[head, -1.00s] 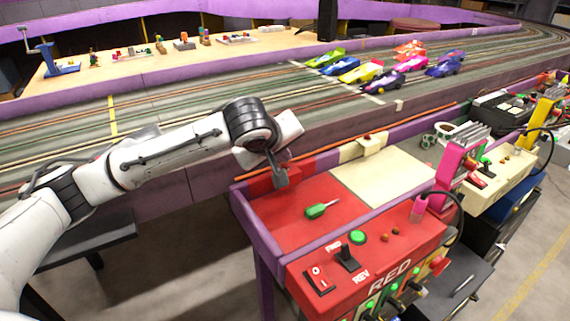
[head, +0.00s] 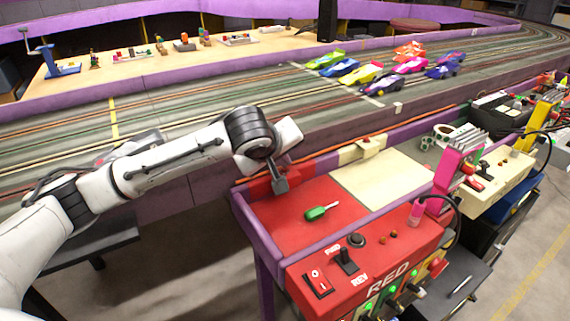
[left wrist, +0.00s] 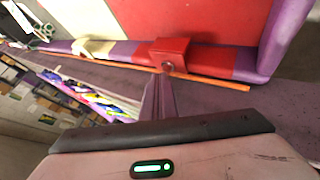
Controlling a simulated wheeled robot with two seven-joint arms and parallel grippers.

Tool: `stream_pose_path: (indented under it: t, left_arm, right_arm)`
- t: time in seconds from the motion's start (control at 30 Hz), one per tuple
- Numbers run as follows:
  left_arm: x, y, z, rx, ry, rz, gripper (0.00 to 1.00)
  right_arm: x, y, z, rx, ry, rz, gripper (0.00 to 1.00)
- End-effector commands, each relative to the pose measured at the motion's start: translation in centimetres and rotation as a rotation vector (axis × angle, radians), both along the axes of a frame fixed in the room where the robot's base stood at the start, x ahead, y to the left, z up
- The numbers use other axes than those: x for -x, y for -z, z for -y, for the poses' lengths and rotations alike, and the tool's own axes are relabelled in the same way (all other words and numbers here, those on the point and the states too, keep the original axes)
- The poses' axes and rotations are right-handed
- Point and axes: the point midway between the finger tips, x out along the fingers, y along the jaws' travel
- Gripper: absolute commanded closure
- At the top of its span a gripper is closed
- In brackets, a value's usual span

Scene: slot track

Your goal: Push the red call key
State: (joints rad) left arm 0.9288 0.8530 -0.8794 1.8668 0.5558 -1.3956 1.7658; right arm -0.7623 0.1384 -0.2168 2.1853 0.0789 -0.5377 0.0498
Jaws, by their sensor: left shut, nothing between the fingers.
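The red call key is a red block (head: 261,187) on the rail at the far left corner of the red station; my gripper partly covers it in the head view. In the left wrist view the whole block (left wrist: 183,52) shows, with a small round red button (left wrist: 167,67) on its face. My left gripper (head: 281,186) is shut and empty, right at the block. In the left wrist view its closed fingertips (left wrist: 161,78) line up with the button; I cannot tell whether they touch it. My right gripper is not in view.
The red control panel (head: 334,262) carries a dark round button (head: 356,241) and a lever. A green-handled screwdriver (head: 320,212) lies on the red top. A cream call block (head: 372,145) sits farther along the rail. Several slot cars (head: 379,70) stand on the track.

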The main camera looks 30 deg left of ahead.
Motion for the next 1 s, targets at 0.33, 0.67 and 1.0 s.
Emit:
stream_pose_path:
  t: [0.33, 0.67, 1.0]
  left_arm:
    - [0.0, -0.3, 0.0, -0.001, 0.001, 0.001, 1.00]
    - [0.0, -2.3, 0.0, -0.001, 0.001, 0.001, 1.00]
    - [0.0, -5.7, 0.0, 0.001, 0.000, 0.001, 1.00]
  right_arm:
    - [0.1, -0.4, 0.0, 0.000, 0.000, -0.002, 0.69]
    - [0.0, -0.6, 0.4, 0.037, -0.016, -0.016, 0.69]
    - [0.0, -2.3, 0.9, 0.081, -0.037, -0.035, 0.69]
